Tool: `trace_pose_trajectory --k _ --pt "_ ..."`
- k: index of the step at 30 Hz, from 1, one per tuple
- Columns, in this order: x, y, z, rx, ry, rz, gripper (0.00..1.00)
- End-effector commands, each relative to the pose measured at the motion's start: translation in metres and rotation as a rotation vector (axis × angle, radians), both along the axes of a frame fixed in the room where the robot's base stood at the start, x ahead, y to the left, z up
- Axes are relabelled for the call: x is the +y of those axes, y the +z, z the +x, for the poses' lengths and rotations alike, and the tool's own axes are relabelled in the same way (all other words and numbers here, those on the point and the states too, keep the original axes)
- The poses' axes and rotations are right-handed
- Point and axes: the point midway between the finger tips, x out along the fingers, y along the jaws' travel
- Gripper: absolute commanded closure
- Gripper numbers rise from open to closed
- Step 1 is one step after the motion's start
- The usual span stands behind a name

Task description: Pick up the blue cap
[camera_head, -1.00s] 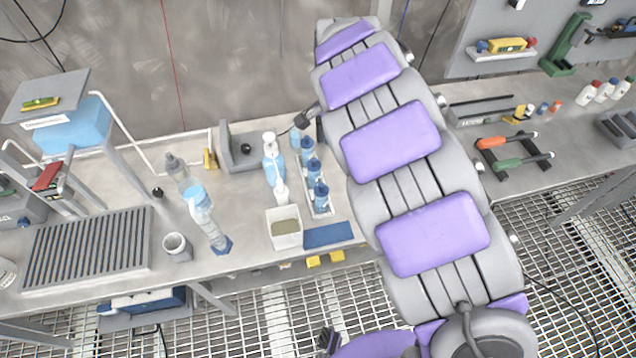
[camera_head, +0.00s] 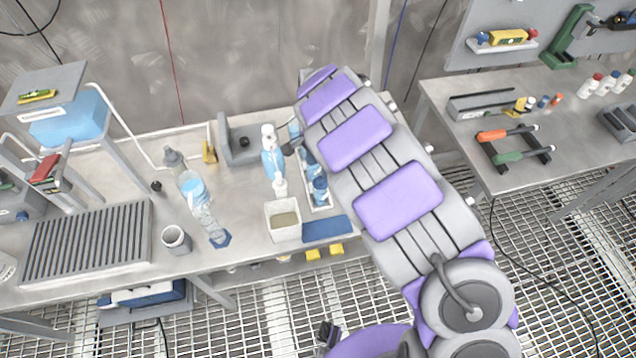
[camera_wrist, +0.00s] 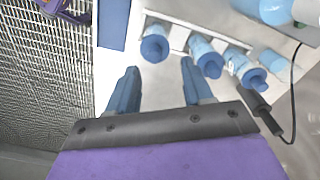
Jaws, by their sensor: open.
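Blue caps top several bottles in a white rack on the left bench. In the wrist view one blue cap (camera_wrist: 155,48) sits just beyond my open fingers, with a second (camera_wrist: 210,66) and a third (camera_wrist: 254,77) to its right. In the head view the nearest capped bottle (camera_head: 320,188) shows beside my arm, which partly hides the others. A separate blue hexagonal piece (camera_head: 220,239) lies by a clear bottle; which one is the task's cap I cannot tell. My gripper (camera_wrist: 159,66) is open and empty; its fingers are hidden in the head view.
A white tub (camera_head: 284,222), a blue mat (camera_head: 327,229) and a white pump bottle (camera_head: 271,158) stand close to the rack. A grey cup (camera_head: 176,240) and a grey ribbed tray (camera_head: 85,244) are further left. The bench's front edge drops to grating.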

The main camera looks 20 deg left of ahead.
Motion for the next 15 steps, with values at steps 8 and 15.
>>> trace_pose_trajectory --k 8,15 --pt "0.001 -0.02 -0.002 -0.003 0.001 -0.003 0.49" --pt "0.002 -0.055 -0.005 -0.001 0.001 -0.005 0.49"
